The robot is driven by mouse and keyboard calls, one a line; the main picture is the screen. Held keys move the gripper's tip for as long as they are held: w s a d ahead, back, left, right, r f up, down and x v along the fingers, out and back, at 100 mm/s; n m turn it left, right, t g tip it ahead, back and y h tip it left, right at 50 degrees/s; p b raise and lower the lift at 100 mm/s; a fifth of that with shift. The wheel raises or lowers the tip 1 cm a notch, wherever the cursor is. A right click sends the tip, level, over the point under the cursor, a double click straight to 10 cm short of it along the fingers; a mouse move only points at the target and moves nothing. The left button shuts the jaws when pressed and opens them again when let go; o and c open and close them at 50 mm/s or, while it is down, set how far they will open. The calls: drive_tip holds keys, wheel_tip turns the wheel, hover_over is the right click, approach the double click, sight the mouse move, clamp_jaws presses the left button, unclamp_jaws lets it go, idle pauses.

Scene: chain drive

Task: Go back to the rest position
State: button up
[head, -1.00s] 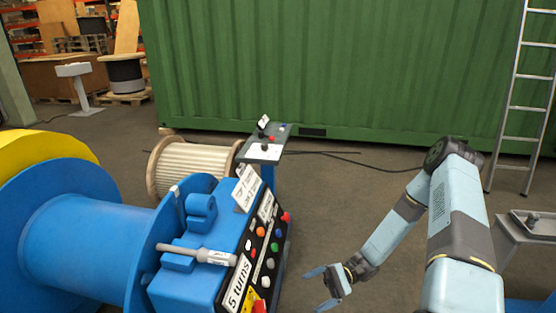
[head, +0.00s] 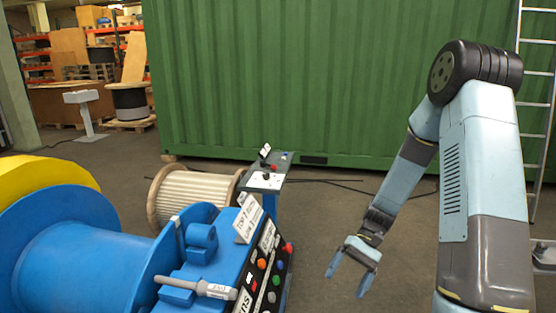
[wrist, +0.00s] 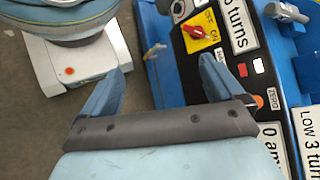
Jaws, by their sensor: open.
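My gripper (head: 347,273) hangs from my raised, bent arm on the right side of the head view. Its two blue fingers are spread apart with nothing between them. It is over the open floor, to the right of the blue control panel machine (head: 225,262) and not touching it. In the wrist view my gripper (wrist: 160,85) is also open and empty, and the control panel (wrist: 246,70) with its red switch and labels lies beyond the right finger.
A blue drum (head: 70,262) stands at the left, with a wooden spool (head: 192,198) and a small pedestal panel (head: 268,180) behind the machine. A green container (head: 330,80) closes off the back. A ladder (head: 534,100) leans at the right. The middle floor is clear.

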drive_tip(key=s+d+r+t+h, duration=0.1)
drive_tip(key=s+r+t+h, duration=0.15)
drive_tip(key=r, duration=0.65)
drive_tip(key=s+d+r+t+h, duration=0.1)
drive_tip(key=d+r+t+h, duration=0.2)
drive_tip(key=r, duration=0.6)
drive_tip(key=s+r+t+h, duration=0.1)
drive_tip(key=s+r+t, duration=0.7)
drive_tip(key=r, duration=0.5)
drive_tip(key=s, duration=0.2)
drive_tip(key=shift+s+d+r+n+h, duration=0.2)
drive_tip(key=shift+s+d+n+h, duration=0.1)
drive_tip(key=shift+d+h, duration=0.05)
